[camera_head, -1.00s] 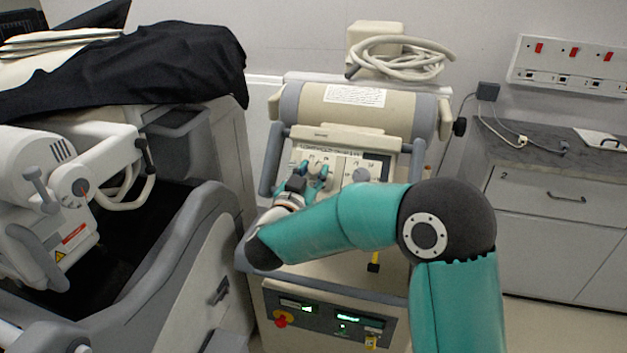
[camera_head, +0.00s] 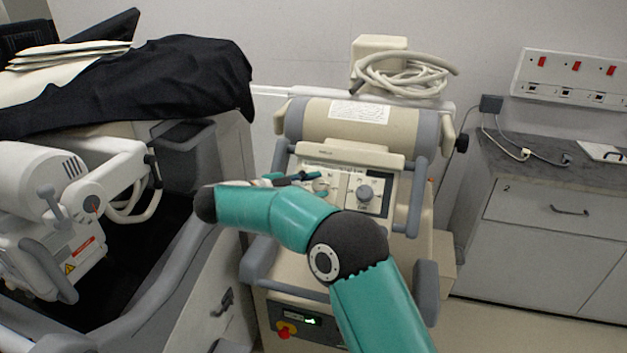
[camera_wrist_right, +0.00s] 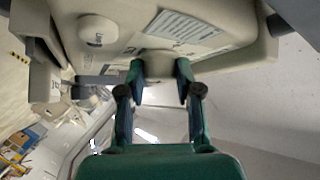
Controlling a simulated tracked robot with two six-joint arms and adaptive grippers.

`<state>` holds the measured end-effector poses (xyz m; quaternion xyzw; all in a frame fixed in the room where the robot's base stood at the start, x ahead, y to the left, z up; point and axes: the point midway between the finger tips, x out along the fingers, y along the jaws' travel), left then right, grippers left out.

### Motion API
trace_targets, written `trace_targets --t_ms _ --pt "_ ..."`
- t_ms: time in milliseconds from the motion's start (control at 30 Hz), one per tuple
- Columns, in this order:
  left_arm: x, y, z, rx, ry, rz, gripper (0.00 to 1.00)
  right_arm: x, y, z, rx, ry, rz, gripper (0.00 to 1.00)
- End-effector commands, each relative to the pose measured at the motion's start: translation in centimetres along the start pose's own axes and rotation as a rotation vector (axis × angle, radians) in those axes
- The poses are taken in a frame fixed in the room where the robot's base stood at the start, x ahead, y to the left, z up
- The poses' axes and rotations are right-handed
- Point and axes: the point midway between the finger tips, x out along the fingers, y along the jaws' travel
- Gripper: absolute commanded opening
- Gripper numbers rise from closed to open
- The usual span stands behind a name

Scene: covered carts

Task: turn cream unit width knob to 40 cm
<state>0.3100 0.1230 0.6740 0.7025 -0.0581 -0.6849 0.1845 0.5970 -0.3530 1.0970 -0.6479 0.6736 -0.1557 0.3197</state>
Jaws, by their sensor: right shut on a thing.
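The cream unit (camera_head: 360,120) stands in the middle of the head view, with a sloped control panel. My right gripper (camera_head: 308,177) reaches in from the left at the pale knob. In the wrist view, my right gripper (camera_wrist_right: 160,78) has its fingers on both sides of a knob (camera_wrist_right: 158,60) and is shut on it. Another knob (camera_wrist_right: 97,31) shows beside it, free. The scale marks are too small to read. My left gripper is not in view.
A cart with a black cloth (camera_head: 190,75) and a white machine (camera_head: 45,210) stands close on the left. A coiled cable (camera_head: 405,72) lies on top of the cream unit. A grey counter (camera_head: 535,160) is on the right, with some floor between.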

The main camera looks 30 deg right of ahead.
Motion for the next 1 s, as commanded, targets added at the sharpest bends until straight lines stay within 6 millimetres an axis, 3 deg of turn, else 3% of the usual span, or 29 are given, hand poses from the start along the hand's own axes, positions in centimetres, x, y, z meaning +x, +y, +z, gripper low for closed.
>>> trace_targets --t_ms 100,400,1000 --pt "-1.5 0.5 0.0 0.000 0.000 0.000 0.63 -0.2 -0.4 -0.2 0.065 -0.002 0.066 0.00" --pt "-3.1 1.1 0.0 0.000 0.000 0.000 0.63 -0.1 -0.4 -0.1 0.176 -0.002 0.176 0.00" --pt "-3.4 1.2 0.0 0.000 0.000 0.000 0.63 0.0 -0.2 0.1 0.209 -0.001 0.210 0.00"
